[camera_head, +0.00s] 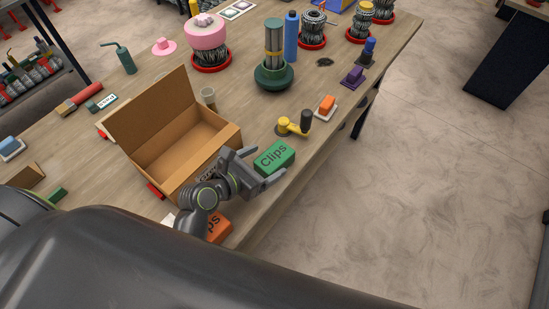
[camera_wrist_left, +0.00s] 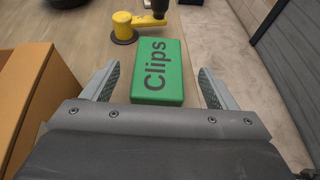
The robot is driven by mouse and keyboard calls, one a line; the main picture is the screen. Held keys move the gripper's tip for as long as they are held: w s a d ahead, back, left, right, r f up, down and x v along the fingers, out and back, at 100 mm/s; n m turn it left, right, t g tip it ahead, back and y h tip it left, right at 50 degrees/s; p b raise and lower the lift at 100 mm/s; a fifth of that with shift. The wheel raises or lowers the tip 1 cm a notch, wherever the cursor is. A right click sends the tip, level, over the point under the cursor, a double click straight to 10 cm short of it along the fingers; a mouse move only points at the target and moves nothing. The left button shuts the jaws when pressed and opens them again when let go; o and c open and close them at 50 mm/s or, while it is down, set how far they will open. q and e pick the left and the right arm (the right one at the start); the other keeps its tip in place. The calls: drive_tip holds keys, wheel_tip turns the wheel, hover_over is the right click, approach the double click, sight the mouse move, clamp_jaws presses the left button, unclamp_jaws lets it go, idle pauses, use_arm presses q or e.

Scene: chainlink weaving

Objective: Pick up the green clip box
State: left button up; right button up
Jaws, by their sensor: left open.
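The green clip box (camera_head: 274,157) with dark "Clips" lettering lies flat on the wooden table near its right edge. My left gripper (camera_head: 257,169) is open beside the near end of the box in the head view. In the left wrist view the green clip box (camera_wrist_left: 158,72) shows between the two spread fingers of the left gripper (camera_wrist_left: 158,88), with a gap on each side. The fingers do not touch it. My right gripper is not in view.
An open cardboard box (camera_head: 176,150) stands left of the gripper. An orange clip box (camera_head: 219,227) lies below the arm, partly hidden. A yellow tool (camera_head: 290,126) with a dark handle stands just beyond the green box. The table edge and open floor are at the right.

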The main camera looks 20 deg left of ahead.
sight(276, 155)
use_arm(q)
drive_tip(key=shift+w+d, duration=0.1)
drive_tip(key=shift+w+d+f, duration=0.1)
drive_tip(key=shift+w, duration=0.15)
drive_tip(key=p+x, duration=0.1)
drive_tip(key=x, duration=0.3)
drive_tip(key=shift+w, duration=0.1)
drive_tip(key=shift+w+f, duration=0.2)
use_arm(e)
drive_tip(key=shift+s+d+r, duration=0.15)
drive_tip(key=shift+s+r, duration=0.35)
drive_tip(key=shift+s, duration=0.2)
use_arm(q)
drive_tip(key=shift+c, duration=1.1)
drive_tip(key=c, duration=1)
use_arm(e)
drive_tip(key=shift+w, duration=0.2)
